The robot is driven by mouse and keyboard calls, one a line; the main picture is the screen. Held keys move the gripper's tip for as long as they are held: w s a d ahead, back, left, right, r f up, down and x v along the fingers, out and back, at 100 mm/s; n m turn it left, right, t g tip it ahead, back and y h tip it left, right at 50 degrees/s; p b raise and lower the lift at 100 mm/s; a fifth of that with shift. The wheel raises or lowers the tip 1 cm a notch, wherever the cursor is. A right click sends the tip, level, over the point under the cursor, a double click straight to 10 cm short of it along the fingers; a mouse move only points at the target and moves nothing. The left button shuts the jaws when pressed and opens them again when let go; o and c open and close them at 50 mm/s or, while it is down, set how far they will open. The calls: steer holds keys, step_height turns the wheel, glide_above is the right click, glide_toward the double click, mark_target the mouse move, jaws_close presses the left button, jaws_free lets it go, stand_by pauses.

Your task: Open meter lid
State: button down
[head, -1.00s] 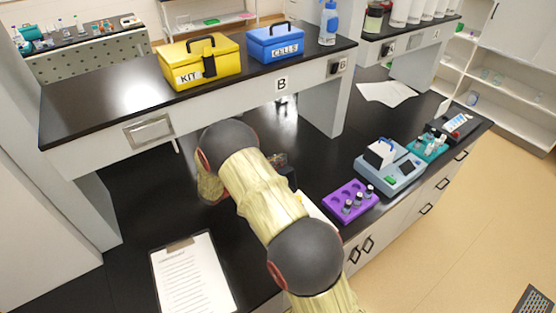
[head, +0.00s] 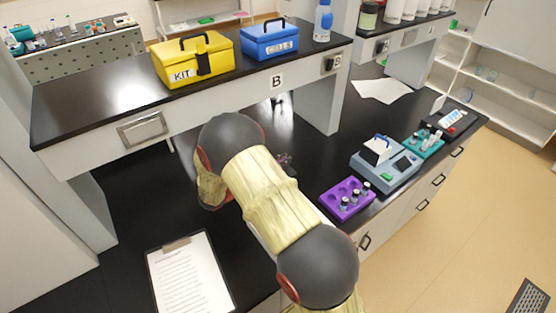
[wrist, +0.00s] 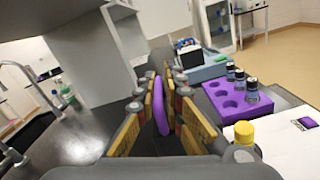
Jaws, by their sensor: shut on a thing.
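The meter (head: 386,163) is a blue-grey box on the black bench, right of my arm, with a green patch and a dark panel. Its white lid plate (head: 377,150) slants on top; how far open it is, I cannot tell. The meter also shows in the wrist view (wrist: 203,68), beyond my fingers. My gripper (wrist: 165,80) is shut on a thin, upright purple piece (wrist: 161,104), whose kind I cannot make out. The gripper is short of the meter and apart from it. In the head view my arm hides most of the gripper.
A purple rack (head: 347,198) with dark vials stands between my arm and the meter. A teal rack (head: 425,145) is beyond the meter. A clipboard (head: 190,275) lies in front; a shelf (head: 100,95) overhangs behind.

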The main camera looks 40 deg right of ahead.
steer(key=shift+s+a+r, duration=0.1)
steer(key=shift+s+r, duration=0.2)
steer(key=shift+s, duration=0.6)
steer(key=c, duration=2)
jaws_free()
steer(key=shift+f, duration=0.1)
steer(key=shift+o, duration=0.2)
steer(key=a, duration=1.2)
steer(key=shift+w, duration=0.35)
